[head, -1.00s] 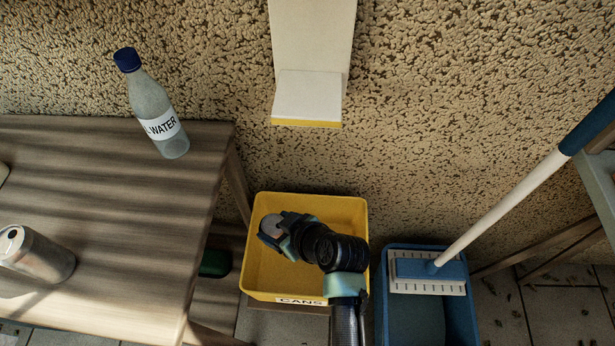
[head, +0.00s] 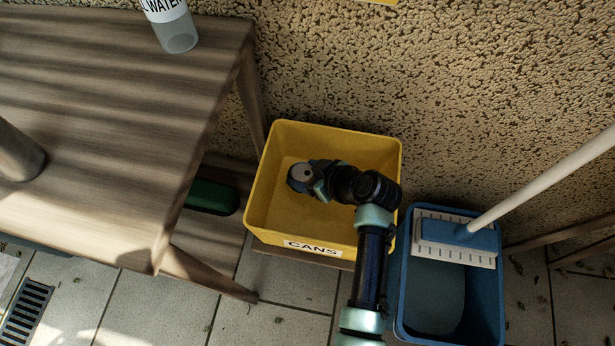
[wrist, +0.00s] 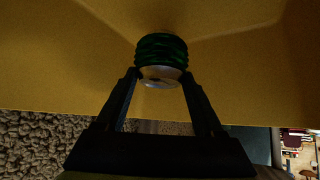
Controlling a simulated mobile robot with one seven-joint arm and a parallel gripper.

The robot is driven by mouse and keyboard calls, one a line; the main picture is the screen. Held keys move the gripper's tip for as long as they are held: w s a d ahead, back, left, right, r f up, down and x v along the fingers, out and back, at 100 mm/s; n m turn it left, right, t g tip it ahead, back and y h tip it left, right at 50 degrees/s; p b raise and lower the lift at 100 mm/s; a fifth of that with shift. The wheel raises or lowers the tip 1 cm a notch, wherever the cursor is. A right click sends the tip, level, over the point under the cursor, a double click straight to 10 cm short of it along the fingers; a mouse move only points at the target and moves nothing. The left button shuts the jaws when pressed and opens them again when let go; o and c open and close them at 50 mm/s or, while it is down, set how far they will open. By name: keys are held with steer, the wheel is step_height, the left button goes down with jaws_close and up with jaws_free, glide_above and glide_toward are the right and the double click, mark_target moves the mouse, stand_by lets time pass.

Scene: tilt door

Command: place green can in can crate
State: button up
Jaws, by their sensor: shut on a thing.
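In the wrist view the can is between the two fingertips, against the crate's yellow interior (wrist: 60,60).
A blue bucket (head: 402,300) with a white-handled mop (head: 540,180) stands right of the crate. The wooden table (head: 110,120) is at left, with a water bottle (head: 175,30) and a partly cut-off can (head: 15,155). A green object (head: 211,197) lies beneath it.

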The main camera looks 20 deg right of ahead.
mark_target(306, 180)
steer(key=shift+f+b, duration=0.7)
steer(key=shift+f, duration=1.05)
steer(key=shift+f, duration=0.15)
steer(key=o, duration=1.3)
steer(key=shift+o, duration=0.2)
steer(key=shift+r, duration=0.3)
steer(key=p+v, duration=0.4)
steer(key=v, duration=0.7)
steer(key=shift+s+r, duration=0.2)
steer(key=shift+s, duration=0.15)
steer(key=shift+d, duration=0.15)
